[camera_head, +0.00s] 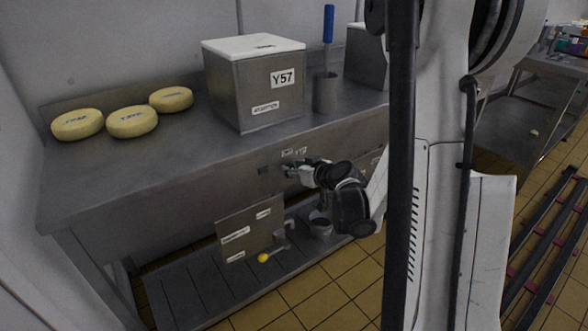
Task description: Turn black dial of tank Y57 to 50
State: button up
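Tank Y57 (232,88) is a square metal box with a white lid, standing on the steel counter. Its Y57 label faces the front. My gripper (289,170) is at the counter's front face, below the tank and just under small white labels (287,153). The fingertips are at or very near the panel. The black dial cannot be made out; the gripper may cover it. A small dark square (263,170) shows on the front face left of the fingertips. The fingers are too small to tell whether they are open or shut, or whether they touch anything.
Several items stand on the counter (190,150): round yellow cheeses (132,122), a metal cup (325,93) with a blue-handled tool (328,25), and another metal box (364,60). Below are a labelled panel (250,230), a yellow-tipped pipe (263,257) and a low shelf (180,300).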

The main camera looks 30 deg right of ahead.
grip_shut()
jog(key=shift+d, duration=0.1)
jog(key=m+y, duration=0.2)
jog(key=shift+d+f+m, duration=0.1)
jog(key=shift+d+m, duration=0.2)
jog(key=shift+d, duration=0.1)
jog(key=shift+w+d+f+m+t+y, duration=0.1)
jog(key=shift+d+f+m+t+y, duration=0.25)
jog(key=shift+m+y, duration=0.9)
jog(key=shift+s+d+f+m+t+y, duration=0.15)
jog(key=shift+f+m+t+y, duration=0.25)
jog(key=shift+m, duration=1.75)
jog(key=shift+w+d+f+m+t+y, duration=0.15)
jog(key=shift+d+f+m+t+y, duration=0.45)
jog(key=shift+m, duration=1.1)
jog(key=shift+a+r, duration=0.2)
jog(key=shift+a, duration=0.1)
